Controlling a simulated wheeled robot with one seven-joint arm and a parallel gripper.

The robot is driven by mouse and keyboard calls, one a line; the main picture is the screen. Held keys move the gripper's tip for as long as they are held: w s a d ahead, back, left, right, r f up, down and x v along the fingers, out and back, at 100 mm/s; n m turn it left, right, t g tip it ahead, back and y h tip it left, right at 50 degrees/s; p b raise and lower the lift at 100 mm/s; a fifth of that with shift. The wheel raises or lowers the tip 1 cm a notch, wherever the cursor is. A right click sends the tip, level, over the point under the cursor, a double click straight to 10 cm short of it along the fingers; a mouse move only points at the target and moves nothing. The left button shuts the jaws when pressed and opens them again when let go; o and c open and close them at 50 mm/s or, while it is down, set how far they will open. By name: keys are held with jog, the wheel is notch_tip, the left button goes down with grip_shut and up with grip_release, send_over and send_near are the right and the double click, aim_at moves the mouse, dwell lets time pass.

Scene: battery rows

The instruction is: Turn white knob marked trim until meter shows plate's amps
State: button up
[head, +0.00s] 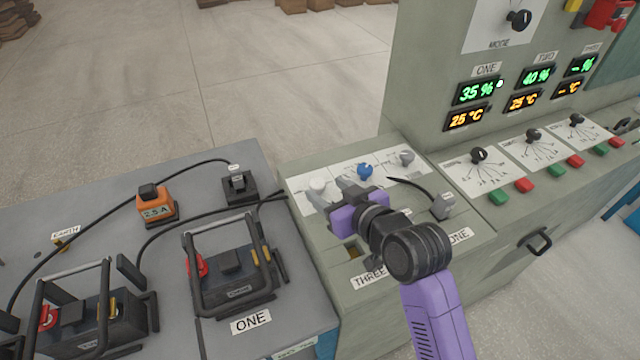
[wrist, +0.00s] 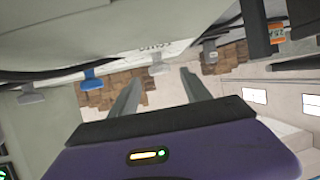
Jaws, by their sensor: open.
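The white knob (head: 318,185) stands on a white panel strip at the left end of a row of three knobs. It also shows in the wrist view (wrist: 157,66), between and beyond my fingertips. My gripper (head: 335,194) is open and empty, its fingers pointing at the white knob; contact cannot be made out. The trim marking is too small to read. An orange block (head: 155,206) on the left bench bears "2.5 A"; I cannot tell whether it is the meter or the plate. No other amps reading is legible.
A blue knob (head: 365,171) and a grey knob (head: 406,158) stand right of the white one. Batteries with handles (head: 235,265) and cables crowd the left bench. Percent and temperature displays (head: 478,91) glow on the cabinet.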

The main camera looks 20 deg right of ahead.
aim_at(319, 185)
jog(key=shift+x, duration=1.85)
grip_shut()
jog(key=shift+a, duration=0.1)
